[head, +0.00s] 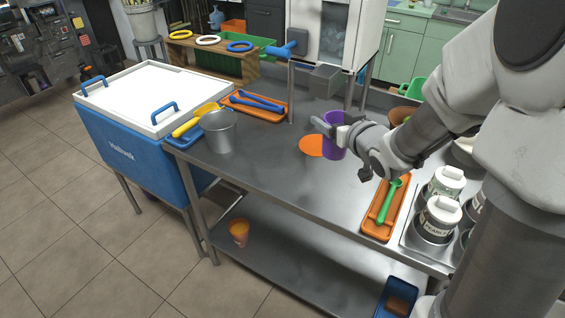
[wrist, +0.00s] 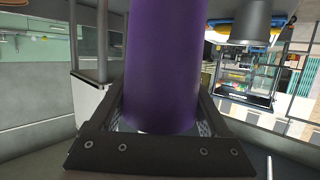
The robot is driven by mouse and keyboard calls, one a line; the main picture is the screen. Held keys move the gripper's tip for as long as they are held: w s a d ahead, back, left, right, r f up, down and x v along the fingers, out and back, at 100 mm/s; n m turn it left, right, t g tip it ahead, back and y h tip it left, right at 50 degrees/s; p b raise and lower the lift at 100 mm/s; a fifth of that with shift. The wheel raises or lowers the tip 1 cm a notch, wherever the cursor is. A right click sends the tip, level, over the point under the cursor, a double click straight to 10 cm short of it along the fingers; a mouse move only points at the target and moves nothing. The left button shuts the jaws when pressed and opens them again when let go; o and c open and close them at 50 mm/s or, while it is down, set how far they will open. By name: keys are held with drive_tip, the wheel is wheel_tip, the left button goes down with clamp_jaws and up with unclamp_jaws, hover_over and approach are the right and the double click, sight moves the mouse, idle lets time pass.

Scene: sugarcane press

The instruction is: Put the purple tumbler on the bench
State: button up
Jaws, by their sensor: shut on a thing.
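The purple tumbler (head: 334,141) is in my gripper (head: 335,128) above the metal bench (head: 270,173) in the head view. In the wrist view the purple tumbler (wrist: 166,65) fills the middle, between the two fingers of my gripper (wrist: 160,125). My gripper is shut on it. The tumbler looks roughly upright. I cannot tell whether its base touches the bench. An orange disc (head: 312,146) lies on the bench just left of the tumbler and partly behind it.
A metal cup (head: 218,131) stands at the bench's left end. An orange tray (head: 388,213) with a green spoon (head: 388,200) and lidded canisters (head: 440,218) are at the right. Another orange tray (head: 262,106) with blue tongs lies behind. The bench's front middle is clear.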

drive_tip(key=shift+w+a+f+b, duration=0.35)
drive_tip(key=shift+a+f+b, duration=0.35)
drive_tip(key=shift+a+f, duration=1)
drive_tip(key=shift+w+a+f+b, duration=0.35)
drive_tip(key=shift+a+f+b, duration=0.35)
drive_tip(key=shift+a+f, duration=1)
drive_tip(key=shift+w+a+f+b, duration=0.35)
drive_tip(key=shift+a+f+b, duration=0.35)
drive_tip(key=shift+a+f, duration=0.95)
drive_tip(key=shift+f, duration=0.25)
drive_tip(key=o, duration=1.2)
drive_tip(key=shift+r, duration=0.1)
